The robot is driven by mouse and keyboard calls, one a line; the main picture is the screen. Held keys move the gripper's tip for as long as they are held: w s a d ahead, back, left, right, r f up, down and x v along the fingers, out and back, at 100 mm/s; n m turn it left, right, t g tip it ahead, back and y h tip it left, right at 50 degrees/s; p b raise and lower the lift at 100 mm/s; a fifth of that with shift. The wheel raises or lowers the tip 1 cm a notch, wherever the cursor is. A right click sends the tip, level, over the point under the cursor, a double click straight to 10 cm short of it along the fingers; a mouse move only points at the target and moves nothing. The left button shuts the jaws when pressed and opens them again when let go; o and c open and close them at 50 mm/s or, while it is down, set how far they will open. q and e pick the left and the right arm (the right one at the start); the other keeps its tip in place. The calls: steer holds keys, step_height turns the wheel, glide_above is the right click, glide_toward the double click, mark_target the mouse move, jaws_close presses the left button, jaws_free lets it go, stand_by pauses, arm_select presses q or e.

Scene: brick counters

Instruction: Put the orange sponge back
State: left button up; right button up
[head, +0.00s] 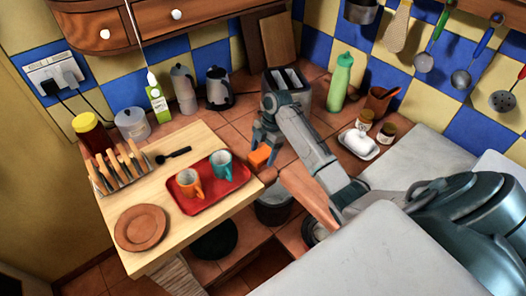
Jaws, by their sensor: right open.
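The orange sponge (260,156) is a small bright block near the middle of the head view, at the tiled counter just past the right end of the wooden table. My right gripper (265,143) reaches in from the right, pointing down at the sponge. Its fingers are open and close above or around the sponge. I cannot tell whether they touch it, and they hide part of it. My left gripper is not in view.
A red tray (212,203) with an orange mug (189,183) and a teal mug (220,165) stands on the wooden table (120,190). A toaster (288,87) stands behind my gripper. A white dish (358,143), jars and a green bottle (340,82) are to the right. A bucket (273,208) is below.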

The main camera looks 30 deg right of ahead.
mark_target(268, 149)
steer(key=b+v, duration=0.2)
steer(key=v, duration=0.5)
steer(key=shift+w+d+r+b, duration=0.1)
steer(key=shift+d+r+b, duration=0.1)
steer(key=shift+b, duration=0.2)
steer(key=p+v, duration=0.4)
steer(key=shift+r, duration=0.25)
steer(key=shift+f, duration=0.1)
